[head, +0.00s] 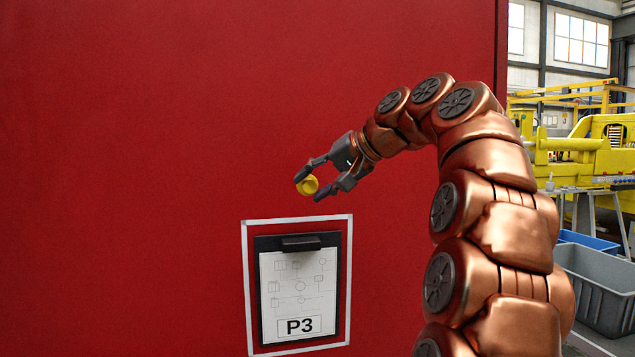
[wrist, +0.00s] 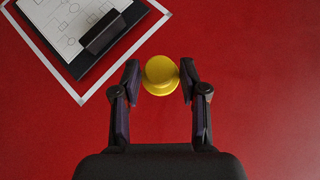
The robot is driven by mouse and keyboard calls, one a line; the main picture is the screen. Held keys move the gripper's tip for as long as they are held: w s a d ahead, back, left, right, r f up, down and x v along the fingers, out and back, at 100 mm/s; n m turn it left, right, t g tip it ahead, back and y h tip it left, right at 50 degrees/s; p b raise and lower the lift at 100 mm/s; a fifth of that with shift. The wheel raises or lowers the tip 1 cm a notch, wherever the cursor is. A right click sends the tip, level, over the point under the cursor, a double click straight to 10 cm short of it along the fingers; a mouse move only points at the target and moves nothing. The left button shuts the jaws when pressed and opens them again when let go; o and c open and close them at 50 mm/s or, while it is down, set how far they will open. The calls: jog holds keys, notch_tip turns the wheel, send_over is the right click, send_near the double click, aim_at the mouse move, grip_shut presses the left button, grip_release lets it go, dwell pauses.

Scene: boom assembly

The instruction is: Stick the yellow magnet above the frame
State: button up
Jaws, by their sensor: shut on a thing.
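The yellow magnet (head: 308,185) is a small round knob held between the fingertips of my gripper (head: 312,184). In the wrist view the magnet (wrist: 160,75) sits between the two dark fingers of my gripper (wrist: 160,80), which are shut on it. The frame (head: 247,285) is a white rectangular outline on a red panel (head: 120,180). In the head view my gripper and the magnet are above the frame's top edge. I cannot tell whether the magnet touches the panel. In the wrist view a corner of the frame (wrist: 137,47) shows at upper left.
A black clipboard (head: 258,290) with a sheet marked P3 hangs inside the frame. The red panel around the frame is bare. At the right are a grey bin (head: 600,290), a blue bin (head: 590,240) and yellow machinery (head: 575,155).

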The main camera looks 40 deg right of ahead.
jog(key=w+d+p, duration=0.3)
jog(key=w+p, duration=0.1)
jog(key=w, duration=0.5)
jog(key=shift+d, duration=0.4)
dwell(0.6)
dwell(0.7)
jog(key=o, duration=1.2)
jog(key=shift+c, duration=0.2)
jog(key=v, duration=0.7)
jog(key=shift+s, duration=0.2)
jog(key=shift+r, duration=0.1)
